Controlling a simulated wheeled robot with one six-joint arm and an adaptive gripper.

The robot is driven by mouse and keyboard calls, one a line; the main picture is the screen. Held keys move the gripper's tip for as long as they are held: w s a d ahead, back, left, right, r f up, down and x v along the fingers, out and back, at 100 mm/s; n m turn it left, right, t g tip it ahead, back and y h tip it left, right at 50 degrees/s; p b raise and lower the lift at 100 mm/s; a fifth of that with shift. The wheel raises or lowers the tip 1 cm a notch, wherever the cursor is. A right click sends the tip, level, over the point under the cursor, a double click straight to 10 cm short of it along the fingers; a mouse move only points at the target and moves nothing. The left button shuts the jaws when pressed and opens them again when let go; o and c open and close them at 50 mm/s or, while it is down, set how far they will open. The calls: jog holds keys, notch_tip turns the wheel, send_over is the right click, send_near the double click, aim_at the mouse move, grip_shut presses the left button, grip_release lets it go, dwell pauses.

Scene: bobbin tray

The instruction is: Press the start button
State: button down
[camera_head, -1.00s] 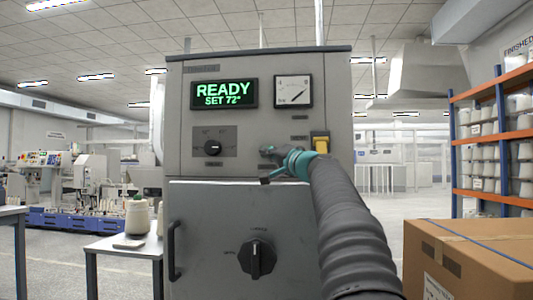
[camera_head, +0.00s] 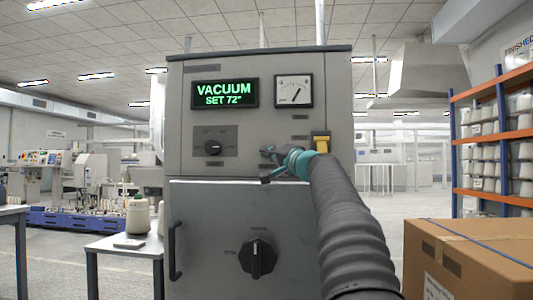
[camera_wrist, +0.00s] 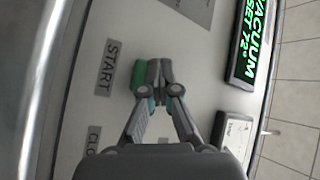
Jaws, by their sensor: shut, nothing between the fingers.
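The grey machine (camera_head: 200,166) stands in front of me. Its display (camera_head: 224,94) reads "VACUUM SET 72°" in green. In the wrist view, the green start button (camera_wrist: 138,75) lies beside the "START" label (camera_wrist: 107,67), partly covered by my gripper. My gripper (camera_wrist: 154,68) is shut and empty, its fingertips at the button; I cannot tell exactly how far the button is pushed in. In the head view, my gripper (camera_head: 268,153) is at the panel and the button is hidden behind it and my arm.
A gauge (camera_head: 293,91), a small dial (camera_head: 213,147) and a yellow switch (camera_head: 321,142) are on the panel. A large black knob (camera_head: 257,259) and a handle (camera_head: 174,250) are on the door below. A cardboard box (camera_head: 430,255) stands at the right.

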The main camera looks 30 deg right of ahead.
jog(key=shift+s+a+f+b, duration=0.15)
jog(key=shift+s+a+b, duration=0.2)
jog(key=shift+s+b, duration=0.35)
jog(key=shift+s+a+b, duration=0.7)
jog(key=shift+s+b, duration=0.05)
jog(key=shift+s, duration=0.3)
jog(key=shift+s+a+b, duration=0.7)
jog(key=shift+s, duration=0.35)
